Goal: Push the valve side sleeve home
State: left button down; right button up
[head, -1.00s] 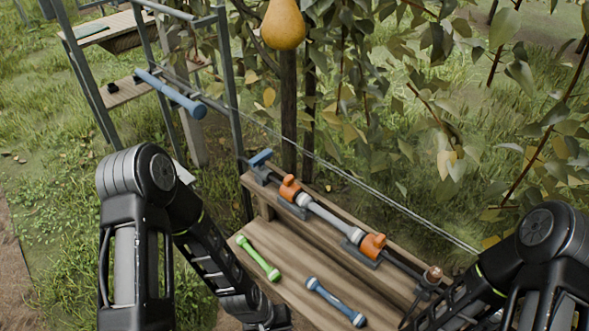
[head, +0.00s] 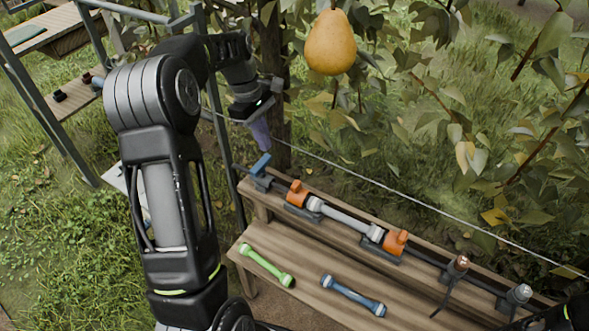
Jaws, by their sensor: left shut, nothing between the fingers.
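A line assembly lies along the raised back plank of the bench. Near its left end is a blue valve handle (head: 261,163). Right of it is an orange sleeve (head: 297,193) on the valve side, beside a pale collar on the grey tube (head: 345,219). A second orange sleeve (head: 395,241) is at the tube's other end. Whether either sleeve is fully seated is too small to tell. My left gripper (head: 262,135) points down, shut and empty, just above the blue handle and apart from the orange sleeve. My right gripper is out of view.
A green tube (head: 267,265) and a blue tube (head: 353,296) lie on the lower bench board (head: 312,283). A pear (head: 330,42) hangs above the bench. A wire runs behind it. Capped fittings (head: 461,263) stand to the right. A metal-framed shelf (head: 75,97) is at left.

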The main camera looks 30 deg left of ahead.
aim_at(303, 193)
pick_arm(q)
jog(key=p+x, duration=0.1)
jog(key=x, duration=0.9)
jog(key=shift+f, duration=0.1)
jog(key=d+p, duration=0.1)
jog(key=d, duration=0.3)
jog(key=shift+w, duration=0.1)
jog(key=shift+d, duration=2.3)
